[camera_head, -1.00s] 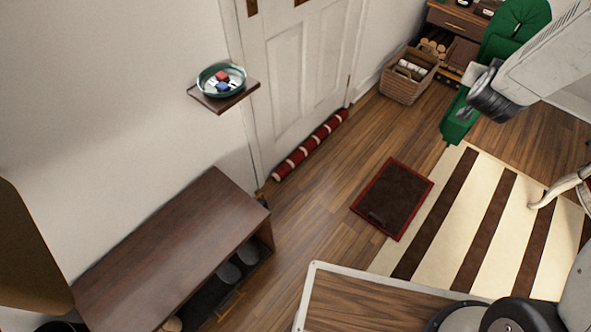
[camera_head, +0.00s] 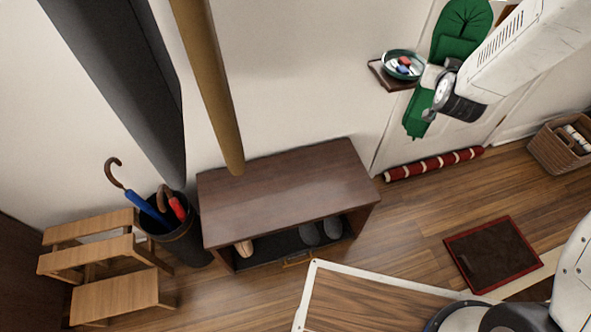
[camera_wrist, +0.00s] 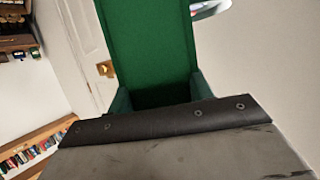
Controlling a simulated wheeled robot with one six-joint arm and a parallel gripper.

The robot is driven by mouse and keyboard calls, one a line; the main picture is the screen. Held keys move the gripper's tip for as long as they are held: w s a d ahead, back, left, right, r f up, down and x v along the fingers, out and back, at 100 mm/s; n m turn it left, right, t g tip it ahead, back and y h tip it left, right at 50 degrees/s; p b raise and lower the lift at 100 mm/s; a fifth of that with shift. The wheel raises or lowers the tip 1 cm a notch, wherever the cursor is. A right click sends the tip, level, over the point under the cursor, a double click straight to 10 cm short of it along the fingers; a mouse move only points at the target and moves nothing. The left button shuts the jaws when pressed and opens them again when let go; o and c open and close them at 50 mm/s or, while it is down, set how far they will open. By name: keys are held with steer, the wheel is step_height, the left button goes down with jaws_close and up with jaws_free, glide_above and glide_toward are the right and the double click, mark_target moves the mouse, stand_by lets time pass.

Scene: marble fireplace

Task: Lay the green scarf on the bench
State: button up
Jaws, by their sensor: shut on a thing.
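The green scarf (camera_head: 452,47) hangs from my gripper (camera_head: 432,84), in front of the white door in the head view. Its upper part is looped and its lower end hangs below the jaws. My gripper is shut on it, and the scarf (camera_wrist: 152,50) fills the middle of the wrist view. The fingertips are partly hidden by the scarf and wrist. The dark brown bench (camera_head: 285,190) stands against the wall, left of and below my gripper. Its top is bare.
A small wall shelf (camera_head: 374,69) with a green bowl (camera_head: 403,54) is close beside the scarf. Shoes sit under the bench. An umbrella stand (camera_head: 180,238) and wooden steps (camera_head: 115,295) are at left. A brown post (camera_head: 210,85) and dark hanging shape (camera_head: 125,70) cross the view above the bench.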

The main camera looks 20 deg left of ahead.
steer(key=s+a+f+n+g+y, duration=0.1)
steer(key=a+f+n+y, duration=0.15)
steer(key=a, duration=0.65)
steer(key=s+a+f+n+y, duration=0.2)
steer(key=a+y, duration=0.1)
steer(key=a, duration=0.5)
steer(key=s+a+f+n+g+y, duration=0.2)
steer(key=s+a+f+n+y, duration=0.15)
steer(key=s+a, duration=0.45)
steer(key=s+a+f+n+g+y, duration=0.3)
steer(key=s+a+f, duration=0.15)
steer(key=a, duration=0.85)
step_height(320, 180, down, 10)
steer(key=shift+d+r, duration=0.15)
steer(key=shift+r, duration=0.05)
steer(key=shift+s+f, duration=0.1)
steer(key=o, duration=1.1)
